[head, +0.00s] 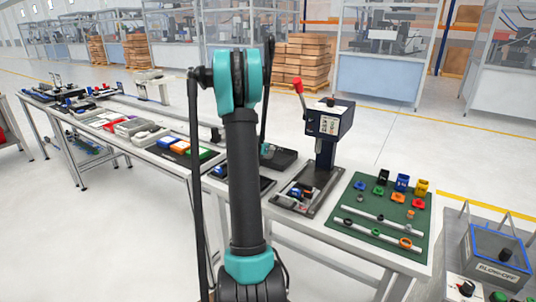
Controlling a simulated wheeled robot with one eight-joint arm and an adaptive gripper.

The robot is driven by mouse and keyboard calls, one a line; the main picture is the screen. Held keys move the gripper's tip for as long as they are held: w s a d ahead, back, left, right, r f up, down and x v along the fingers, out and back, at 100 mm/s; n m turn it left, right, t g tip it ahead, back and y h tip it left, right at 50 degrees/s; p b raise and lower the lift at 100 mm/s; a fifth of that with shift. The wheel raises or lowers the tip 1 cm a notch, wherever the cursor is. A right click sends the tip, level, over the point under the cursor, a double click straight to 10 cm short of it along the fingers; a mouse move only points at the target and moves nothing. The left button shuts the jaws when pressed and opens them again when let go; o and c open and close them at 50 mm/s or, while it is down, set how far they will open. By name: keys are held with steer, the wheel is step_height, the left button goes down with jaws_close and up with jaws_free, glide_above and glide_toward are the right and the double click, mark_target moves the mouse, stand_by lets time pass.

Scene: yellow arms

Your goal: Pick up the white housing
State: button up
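I cannot pick out the white housing with certainty. Small pale parts (147,136) lie on the left stretch of the long workbench, too small to make out clearly. My own teal and black arm stands upright in the middle of the head view and hides part of the bench. My gripper does not show in this view, so I cannot see its fingers or whether it holds anything.
A press with a red lever (328,125) stands on the bench right of my arm. A green mat (350,199) beside it carries coloured parts and pale rods. A blow-off box (497,262) stands at the lower right.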

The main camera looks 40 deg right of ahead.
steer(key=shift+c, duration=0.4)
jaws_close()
